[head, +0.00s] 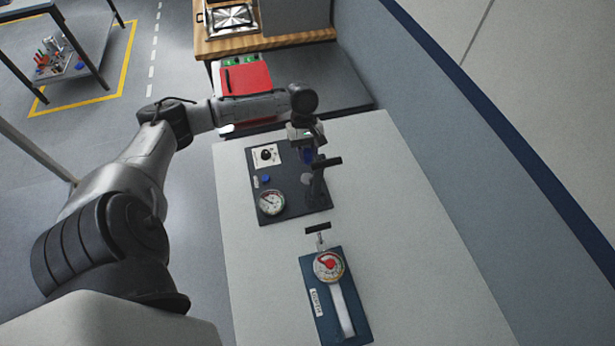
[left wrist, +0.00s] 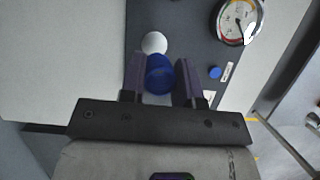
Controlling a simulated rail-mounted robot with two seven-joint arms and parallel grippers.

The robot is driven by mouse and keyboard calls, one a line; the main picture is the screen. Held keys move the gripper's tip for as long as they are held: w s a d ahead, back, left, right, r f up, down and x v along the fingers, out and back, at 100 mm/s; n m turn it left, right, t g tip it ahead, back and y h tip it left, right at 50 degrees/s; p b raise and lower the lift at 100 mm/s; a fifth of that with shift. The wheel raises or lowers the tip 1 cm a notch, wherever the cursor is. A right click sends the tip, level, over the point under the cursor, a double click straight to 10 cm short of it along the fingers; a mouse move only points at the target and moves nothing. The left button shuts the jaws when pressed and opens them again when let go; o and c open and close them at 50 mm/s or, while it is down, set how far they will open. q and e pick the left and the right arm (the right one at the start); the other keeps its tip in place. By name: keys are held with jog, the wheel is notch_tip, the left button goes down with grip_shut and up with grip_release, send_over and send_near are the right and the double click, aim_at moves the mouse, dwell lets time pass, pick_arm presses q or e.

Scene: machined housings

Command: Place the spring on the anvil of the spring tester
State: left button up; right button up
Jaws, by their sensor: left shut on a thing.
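The blue spring (head: 308,157) is between the fingers of my left gripper (head: 305,143), which is shut on it. In the left wrist view the spring (left wrist: 160,76) shows as a rounded blue shape between the two dark fingers of the gripper (left wrist: 160,62). The spring appears above the plate, apart from the anvil. My right gripper is not in view.
A second gauge device on a blue base (head: 309,277) lies nearer on the white table (head: 410,240). A red panel (head: 246,79) is behind. The table's right side is clear.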

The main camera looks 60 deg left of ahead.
pick_arm(q)
notch_tip(320, 180, down, 10)
jog(key=shift+b, duration=0.75)
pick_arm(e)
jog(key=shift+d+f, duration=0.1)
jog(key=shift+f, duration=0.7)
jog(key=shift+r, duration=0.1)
pick_arm(q)
jog(key=o, duration=0.9)
pick_arm(e)
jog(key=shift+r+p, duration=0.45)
jog(key=shift+p, duration=0.1)
pick_arm(q)
jog(key=shift+v, duration=6.1)
